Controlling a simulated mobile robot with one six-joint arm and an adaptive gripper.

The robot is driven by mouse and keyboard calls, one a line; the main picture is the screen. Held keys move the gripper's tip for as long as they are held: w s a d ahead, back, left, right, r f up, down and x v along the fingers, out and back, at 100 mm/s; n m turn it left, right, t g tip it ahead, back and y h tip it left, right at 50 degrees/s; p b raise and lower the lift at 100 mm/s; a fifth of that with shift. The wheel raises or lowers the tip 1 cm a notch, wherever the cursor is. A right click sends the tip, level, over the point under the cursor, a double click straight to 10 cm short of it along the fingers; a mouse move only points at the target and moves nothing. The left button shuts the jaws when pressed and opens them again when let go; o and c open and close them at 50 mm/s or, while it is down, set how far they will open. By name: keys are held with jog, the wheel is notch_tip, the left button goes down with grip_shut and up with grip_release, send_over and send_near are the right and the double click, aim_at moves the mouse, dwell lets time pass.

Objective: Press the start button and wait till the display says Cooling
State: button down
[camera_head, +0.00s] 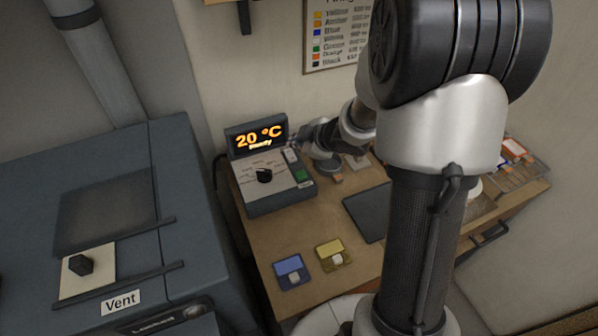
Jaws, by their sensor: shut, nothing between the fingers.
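The controller (268,204) is a grey box with a black dial (264,175) on its sloped face, at the back left of the wooden table. Its display (257,136) glows orange and reads "20 °C", with a smaller word below that looks like "Ready". A green button (301,175) sits at the right of the face, with a small pale switch (291,156) above it. My gripper (296,143) is shut and empty, just right of the display and above the controller's right side. Its fingertips are small and dark here; I cannot tell whether they touch anything.
A dark blue kiln-like cabinet (75,190) labelled "Vent" stands at the left. On the wooden table (310,229) lie a blue container (291,272), a yellow container (334,254) and a dark flat panel (367,212). My arm hides much of the table's right part. A colour chart (331,40) hangs behind.

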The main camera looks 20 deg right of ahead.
aim_at(299, 176)
notch_tip(299, 176, down, 9)
jog(key=b, duration=0.8)
jog(key=shift+r+b, duration=0.1)
jog(key=shift+b, duration=0.25)
dwell(0.9)
jog(key=shift+f, duration=0.4)
jog(key=shift+f+b, duration=0.5)
jog(key=shift+b, duration=0.1)
dwell(0.4)
jog(key=shift+r, duration=0.1)
jog(key=shift+r+p, duration=0.8)
jog(key=shift+p, duration=0.15)
jog(key=shift+r, duration=0.1)
notch_tip(299, 176, up, 5)
jog(key=p, duration=0.5)
